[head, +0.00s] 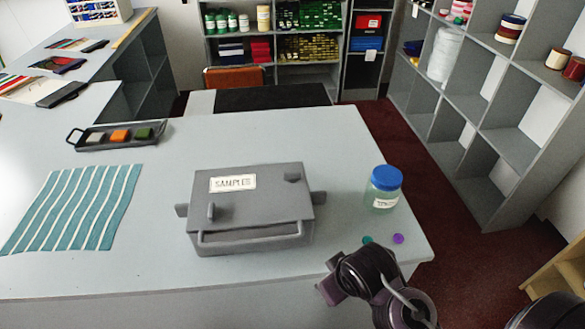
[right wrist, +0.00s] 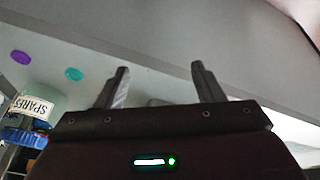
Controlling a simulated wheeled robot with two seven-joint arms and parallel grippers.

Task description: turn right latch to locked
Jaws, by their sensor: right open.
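The grey sample box (head: 255,231) sits closed on the counter, with a "SAMPLES" label (head: 233,183) on its lid. The right latch (head: 292,176) is a small grey piece at the lid's far right; it appears to lie crosswise. The left latch (head: 211,212) is near the lid's front left and points toward the front. My right gripper (head: 327,290) is at the counter's front edge, right of and nearer than the box, touching neither latch. In the right wrist view its two fingers (right wrist: 158,76) are apart with nothing held. My left gripper is out of view.
A blue-lidded jar (head: 383,190) stands right of the box, with a teal button (head: 367,240) and a purple button (head: 398,239) before it. The counter behind the box is clear.

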